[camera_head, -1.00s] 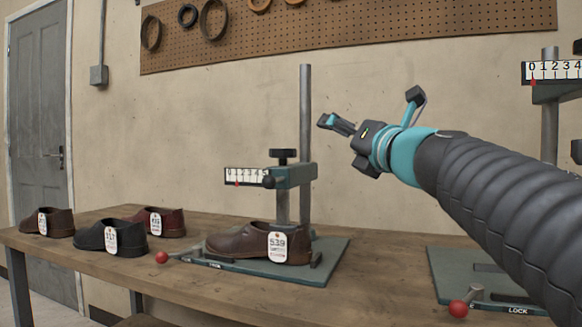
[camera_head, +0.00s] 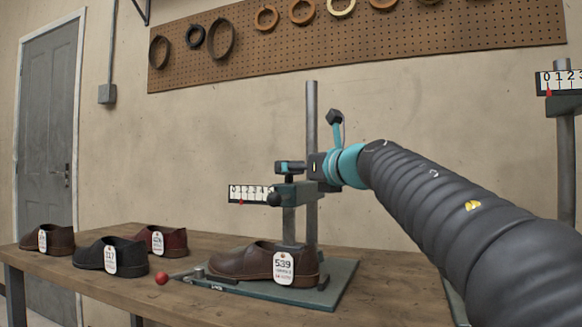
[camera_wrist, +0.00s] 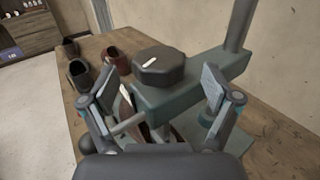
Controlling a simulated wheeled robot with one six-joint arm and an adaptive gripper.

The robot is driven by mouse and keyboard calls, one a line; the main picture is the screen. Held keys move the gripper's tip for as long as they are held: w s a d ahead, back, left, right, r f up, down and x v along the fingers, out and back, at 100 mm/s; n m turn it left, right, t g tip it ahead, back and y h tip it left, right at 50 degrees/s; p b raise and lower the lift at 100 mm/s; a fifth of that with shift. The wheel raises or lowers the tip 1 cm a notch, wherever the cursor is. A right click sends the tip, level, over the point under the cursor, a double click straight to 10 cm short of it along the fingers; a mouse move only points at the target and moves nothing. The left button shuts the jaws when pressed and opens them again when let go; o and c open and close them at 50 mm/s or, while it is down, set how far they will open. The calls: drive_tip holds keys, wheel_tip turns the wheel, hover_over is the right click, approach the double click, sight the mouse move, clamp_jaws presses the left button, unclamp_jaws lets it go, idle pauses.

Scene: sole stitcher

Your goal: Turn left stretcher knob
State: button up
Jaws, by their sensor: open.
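The left stretcher has a green head (camera_head: 297,193) on a grey post (camera_head: 312,130), with a white number scale (camera_head: 248,194) carrying a red pointer. Its black knob (camera_wrist: 158,66), with a white mark line on top, shows in the wrist view. A brown shoe (camera_head: 240,262) tagged 539 is on the stretcher below.
The stretcher's base plate (camera_head: 343,285) and a red ball-ended lever (camera_head: 162,279) are on the wooden table (camera_head: 90,278). Several other tagged shoes stand at the left.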

drive_tip(key=shift+x, duration=1.95)
drive_tip(key=c, duration=1.1)
